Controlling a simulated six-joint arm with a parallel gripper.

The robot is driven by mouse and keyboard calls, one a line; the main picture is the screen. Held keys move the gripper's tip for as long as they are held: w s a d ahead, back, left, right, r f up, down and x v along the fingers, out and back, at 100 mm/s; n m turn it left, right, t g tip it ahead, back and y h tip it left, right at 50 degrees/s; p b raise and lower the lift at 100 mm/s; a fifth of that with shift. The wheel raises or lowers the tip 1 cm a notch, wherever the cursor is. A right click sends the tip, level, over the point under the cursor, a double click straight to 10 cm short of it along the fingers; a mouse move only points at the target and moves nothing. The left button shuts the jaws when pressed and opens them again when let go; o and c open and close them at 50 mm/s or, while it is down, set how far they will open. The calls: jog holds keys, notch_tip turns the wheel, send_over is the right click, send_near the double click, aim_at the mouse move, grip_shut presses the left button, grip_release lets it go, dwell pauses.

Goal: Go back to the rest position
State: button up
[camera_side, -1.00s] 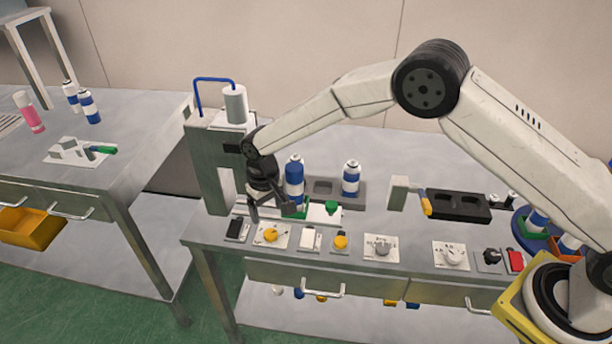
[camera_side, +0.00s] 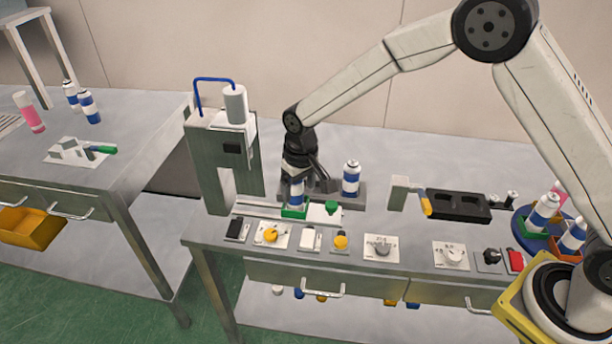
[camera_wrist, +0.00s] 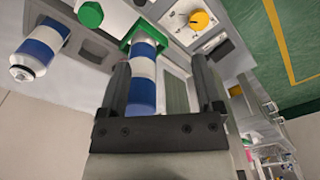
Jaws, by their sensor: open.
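My gripper (camera_side: 308,178) is open at the crimping station in the side view. Its two fingers also show in the wrist view (camera_wrist: 162,70). A blue and white can (camera_side: 297,194) stands upright in a green holder (camera_side: 292,212), and my gripper hides its upper part in the side view. In the wrist view the can (camera_wrist: 143,70) appears between the open fingers, closer to the left one. I cannot tell whether a finger touches it.
The grey press (camera_side: 215,165) stands just left of my gripper. A second blue and white can (camera_side: 351,178) stands to the right in a dark rack. Switches and knobs, including a yellow knob (camera_side: 271,234), line the front edge. Space above the table is free.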

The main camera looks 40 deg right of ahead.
jog(key=s+d+r+t, duration=0.1)
jog(key=s+d+r, duration=0.2)
jog(key=s+d, duration=0.4)
jog(key=s+d+r+m+t, duration=0.1)
jog(key=s+d+r, duration=0.2)
jog(key=s+d, duration=0.4)
jog(key=s, duration=0.7)
jog(key=shift+s+d, duration=0.15)
